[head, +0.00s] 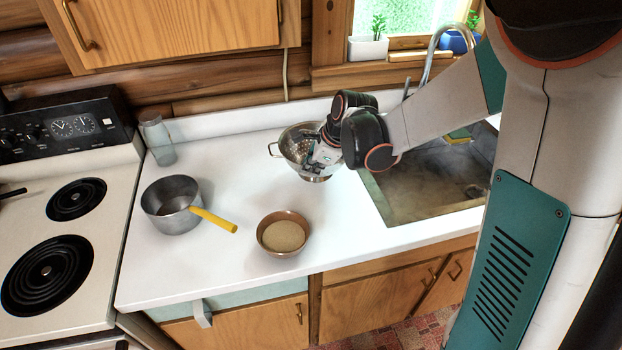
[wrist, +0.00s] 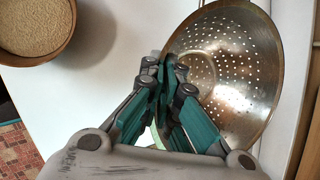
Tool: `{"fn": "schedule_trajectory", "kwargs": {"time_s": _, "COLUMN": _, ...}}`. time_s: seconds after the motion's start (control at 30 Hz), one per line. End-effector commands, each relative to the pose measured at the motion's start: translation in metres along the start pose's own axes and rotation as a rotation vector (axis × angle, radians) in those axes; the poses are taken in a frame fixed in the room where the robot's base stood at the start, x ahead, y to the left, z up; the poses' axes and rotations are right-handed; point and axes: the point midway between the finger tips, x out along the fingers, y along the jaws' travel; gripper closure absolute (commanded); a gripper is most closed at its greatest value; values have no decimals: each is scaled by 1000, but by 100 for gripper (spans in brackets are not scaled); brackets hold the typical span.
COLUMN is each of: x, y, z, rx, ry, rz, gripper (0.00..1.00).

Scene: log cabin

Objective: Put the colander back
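The metal colander (head: 291,146) is at the back of the white counter, left of the sink, with a loop handle on its left side. In the wrist view the perforated colander (wrist: 230,62) fills the right side. My gripper (head: 318,163) is at the colander's near right side. In the wrist view my gripper's fingers (wrist: 168,72) are close together at the colander's rim and look shut on it. The fingers hide part of that rim. I cannot tell whether the colander rests on the counter or is slightly raised.
A bowl of grain (head: 284,235) sits near the counter's front. A saucepan (head: 170,207) with a yellow handle and a glass jar (head: 158,142) stand left, beside the stove (head: 62,230). The sink (head: 425,190) lies right, under my arm. The counter between saucepan and colander is clear.

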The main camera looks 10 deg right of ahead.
Motion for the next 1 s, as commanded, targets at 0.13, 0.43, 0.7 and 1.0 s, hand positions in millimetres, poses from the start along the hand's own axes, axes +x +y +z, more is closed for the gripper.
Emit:
{"fn": "schedule_trajectory", "kwargs": {"time_s": 0.13, "x": 16, "y": 5, "z": -6, "rx": 0, "ry": 0, "rz": 0, "gripper": 100}}
{"fn": "schedule_trajectory", "kwargs": {"time_s": 0.43, "x": 36, "y": 12, "z": -15, "rx": 0, "ry": 0, "rz": -1, "gripper": 100}}
{"fn": "schedule_trajectory", "kwargs": {"time_s": 0.7, "x": 39, "y": 13, "z": -16, "rx": 0, "ry": 0, "rz": 0, "gripper": 96}}
{"fn": "schedule_trajectory", "kwargs": {"time_s": 1.0, "x": 38, "y": 13, "z": -16, "rx": 0, "ry": 0, "rz": 0, "gripper": 75}}
